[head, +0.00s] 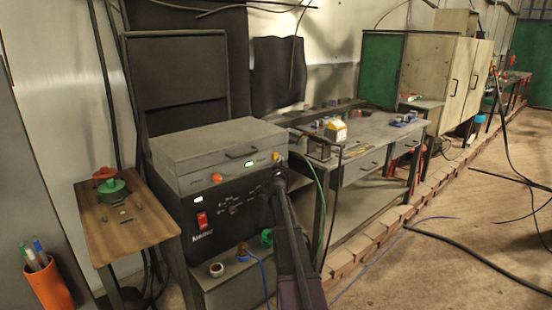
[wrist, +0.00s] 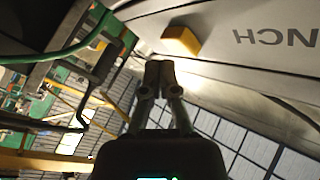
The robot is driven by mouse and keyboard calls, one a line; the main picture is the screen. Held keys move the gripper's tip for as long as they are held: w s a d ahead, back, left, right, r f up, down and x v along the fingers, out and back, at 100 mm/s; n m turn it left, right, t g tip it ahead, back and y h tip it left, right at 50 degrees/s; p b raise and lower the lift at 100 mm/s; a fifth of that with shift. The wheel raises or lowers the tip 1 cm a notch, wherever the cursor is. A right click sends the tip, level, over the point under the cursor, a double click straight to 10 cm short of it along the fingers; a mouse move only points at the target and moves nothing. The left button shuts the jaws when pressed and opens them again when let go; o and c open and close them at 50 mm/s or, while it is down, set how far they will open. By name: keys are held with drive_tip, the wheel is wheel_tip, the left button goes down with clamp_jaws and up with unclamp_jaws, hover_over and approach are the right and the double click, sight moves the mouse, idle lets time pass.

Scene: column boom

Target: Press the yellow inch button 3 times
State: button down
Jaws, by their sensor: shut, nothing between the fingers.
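The yellow inch button (head: 276,156) is at the right end of the front face of a grey control box (head: 205,150). In the wrist view the yellow button (wrist: 181,41) stands out from the grey panel, beside upside-down dark letters that read as part of "INCH". My gripper (head: 279,171) is just below the yellow button in the head view. In the wrist view my gripper (wrist: 160,66) has its fingertips together, close to the button and a little below it in the picture. A small gap shows between them there; depth is hard to tell.
A green lit button (head: 250,163) and an orange button (head: 216,177) share the panel. A black machine with a red switch (head: 202,220) is below. A workbench (head: 375,135) stands to the right, a small wooden table (head: 120,225) to the left. Floor at right has cables.

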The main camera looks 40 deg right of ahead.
drive_tip(key=shift+s, duration=0.1)
drive_tip(key=shift+s+d, duration=0.2)
drive_tip(key=shift+s, duration=2.25)
